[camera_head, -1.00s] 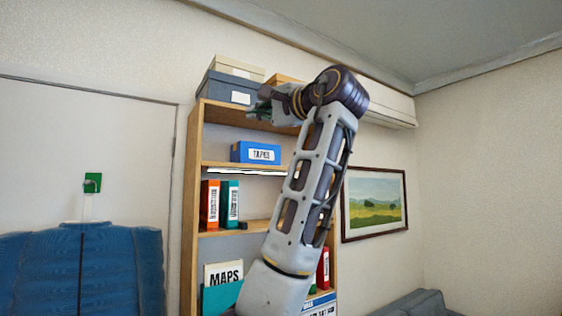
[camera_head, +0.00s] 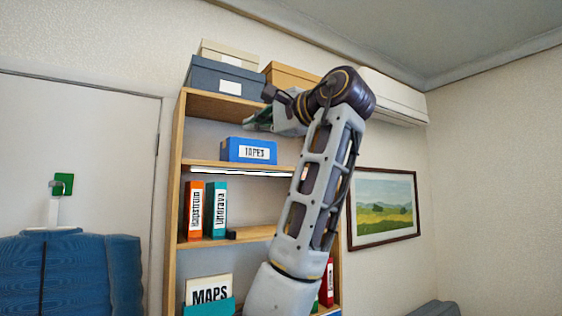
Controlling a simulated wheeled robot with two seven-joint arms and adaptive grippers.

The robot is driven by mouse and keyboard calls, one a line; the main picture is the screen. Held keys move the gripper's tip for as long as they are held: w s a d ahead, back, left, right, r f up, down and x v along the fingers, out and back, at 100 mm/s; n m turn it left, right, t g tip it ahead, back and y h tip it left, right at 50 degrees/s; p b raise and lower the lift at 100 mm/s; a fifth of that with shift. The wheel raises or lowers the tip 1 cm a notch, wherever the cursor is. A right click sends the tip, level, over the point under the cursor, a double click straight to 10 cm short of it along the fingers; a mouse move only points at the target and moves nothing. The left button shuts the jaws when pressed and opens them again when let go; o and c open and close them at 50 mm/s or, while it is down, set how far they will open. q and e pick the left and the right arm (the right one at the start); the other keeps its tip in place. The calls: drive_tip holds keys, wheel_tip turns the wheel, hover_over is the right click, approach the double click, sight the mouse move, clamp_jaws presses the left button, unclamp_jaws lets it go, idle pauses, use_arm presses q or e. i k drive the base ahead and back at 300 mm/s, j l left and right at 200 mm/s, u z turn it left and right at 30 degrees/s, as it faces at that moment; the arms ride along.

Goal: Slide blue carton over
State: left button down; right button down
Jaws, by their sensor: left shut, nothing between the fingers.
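The blue carton (camera_head: 234,150), labelled TAPES, sits on the upper shelf (camera_head: 200,163) of the wooden bookcase, a little left of the shelf's middle. My left gripper (camera_head: 252,121) is shut and empty. In the picture it shows just above the carton's right part, with a gap between them; how far it is in depth is hard to tell. My left arm hides the right side of the bookcase and the right end of that shelf. My right gripper is not in view.
Grey (camera_head: 205,77), cream (camera_head: 240,56) and orange (camera_head: 290,76) boxes stand on top of the bookcase. Orange (camera_head: 191,228) and teal (camera_head: 220,205) binders stand on the shelf below. Bare shelf shows left of the carton.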

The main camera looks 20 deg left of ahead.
sight(233, 149)
drive_tip(key=i, duration=1.45)
